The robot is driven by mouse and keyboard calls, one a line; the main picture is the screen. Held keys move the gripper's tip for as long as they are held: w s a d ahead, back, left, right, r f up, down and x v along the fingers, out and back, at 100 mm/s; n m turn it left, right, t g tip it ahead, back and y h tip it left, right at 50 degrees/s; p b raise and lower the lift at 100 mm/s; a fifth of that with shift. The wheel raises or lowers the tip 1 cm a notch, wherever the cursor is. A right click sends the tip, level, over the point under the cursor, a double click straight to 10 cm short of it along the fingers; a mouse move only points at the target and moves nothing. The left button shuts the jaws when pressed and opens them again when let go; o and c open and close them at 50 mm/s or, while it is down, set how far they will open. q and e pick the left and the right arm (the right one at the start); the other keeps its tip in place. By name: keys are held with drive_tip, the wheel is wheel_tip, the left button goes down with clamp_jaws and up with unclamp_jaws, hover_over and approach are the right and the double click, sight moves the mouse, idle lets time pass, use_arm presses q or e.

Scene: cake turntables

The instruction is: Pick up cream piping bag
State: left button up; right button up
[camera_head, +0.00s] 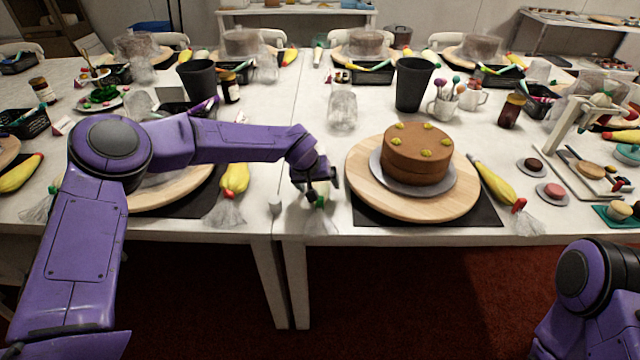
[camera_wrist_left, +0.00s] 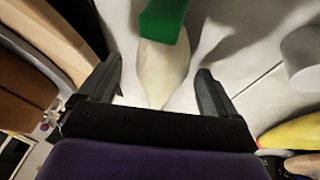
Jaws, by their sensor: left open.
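The cream piping bag (camera_head: 322,157) lies on the white table left of the chocolate cake, mostly hidden in the head view by my left gripper (camera_head: 318,188). A green cap (camera_head: 320,201) shows at its near end. In the left wrist view the pale bag (camera_wrist_left: 165,72) with its green cap (camera_wrist_left: 163,20) is in line with the gap between the fingers of my left gripper (camera_wrist_left: 155,85). The fingers are open, one on each side of the bag, with space between them and it. Of my right arm only a link shows at the lower right; its gripper is out of view.
The chocolate cake (camera_head: 416,160) stands on a wooden turntable (camera_head: 362,180) close by on the right. Yellow piping bags (camera_head: 235,177) (camera_head: 492,180) lie to either side. A black cup (camera_head: 413,84) and clear jar (camera_head: 342,108) stand behind. The table's front edge is near.

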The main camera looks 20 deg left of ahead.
use_arm(q)
drive_tip(key=shift+w+f, duration=0.1)
drive_tip(key=shift+f, duration=0.3)
drive_tip(key=c, duration=0.7)
drive_tip(key=shift+c, duration=0.2)
drive_tip(key=shift+r, duration=0.15)
drive_tip(key=shift+w+r, duration=0.1)
drive_tip(key=shift+r, duration=0.25)
drive_tip(key=s+d+r+b, duration=0.1)
drive_tip(key=s+d+r, duration=0.4)
drive_tip(key=d+r, duration=0.7)
drive_tip(key=shift+d, duration=0.6)
drive_tip(key=shift+o, duration=0.2)
drive_tip(key=shift+c, duration=0.5)
